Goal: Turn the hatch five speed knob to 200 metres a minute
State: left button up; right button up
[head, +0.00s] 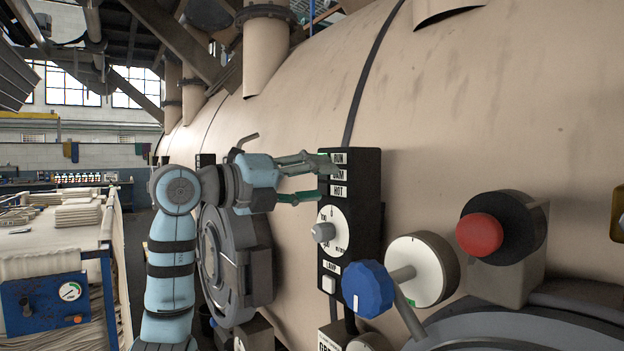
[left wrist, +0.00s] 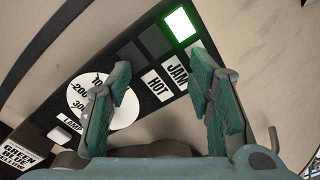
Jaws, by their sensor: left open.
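The speed knob (head: 323,232) is a grey knob on a round white dial (head: 338,240), on a tall black panel (head: 352,165) fixed to the beige vessel. In the left wrist view the dial (left wrist: 78,92) shows 100, 200 and 300, partly covered by a finger; the knob and its pointer cannot be made out there. My left gripper (head: 322,177) is open and empty, in front of the panel's RUN, JAM and HOT labels, above the knob. In the left wrist view the gripper's fingers (left wrist: 160,65) stand apart, over the panel. My right gripper is not in view.
A lit green lamp (left wrist: 180,25) is at the panel's top end. Below the dial is a white LAMP button (head: 329,285). A round grey hatch (head: 235,262) is behind my left arm.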

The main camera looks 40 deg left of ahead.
pick_arm(q)
jog(key=shift+r, duration=0.5)
jog(key=shift+a, duration=0.1)
